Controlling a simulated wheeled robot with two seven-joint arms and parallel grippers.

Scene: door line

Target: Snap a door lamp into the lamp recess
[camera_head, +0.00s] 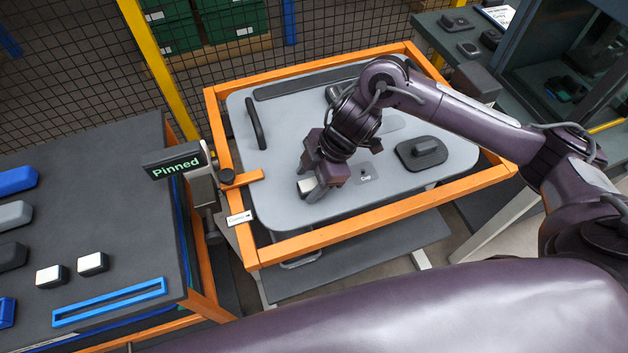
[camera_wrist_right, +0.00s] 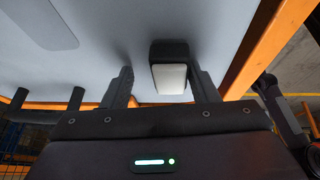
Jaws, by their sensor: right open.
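A grey door panel (camera_head: 285,125) lies in an orange frame. A door lamp (camera_head: 306,186) with a white lens and black housing is at the panel's near left part; it also shows in the right wrist view (camera_wrist_right: 170,77). Two more lamps, one on the left (camera_head: 51,276) and one on the right (camera_head: 93,264), stand on the dark table. My left gripper is not in view.
The dark table (camera_head: 100,190) also holds a blue tray frame (camera_head: 110,302) and several handle-like parts at its left edge. A "Pinned" sign (camera_head: 177,161) stands beside the orange frame (camera_head: 340,237). A black handle (camera_head: 256,123) and a square dark part (camera_head: 421,153) are on the panel.

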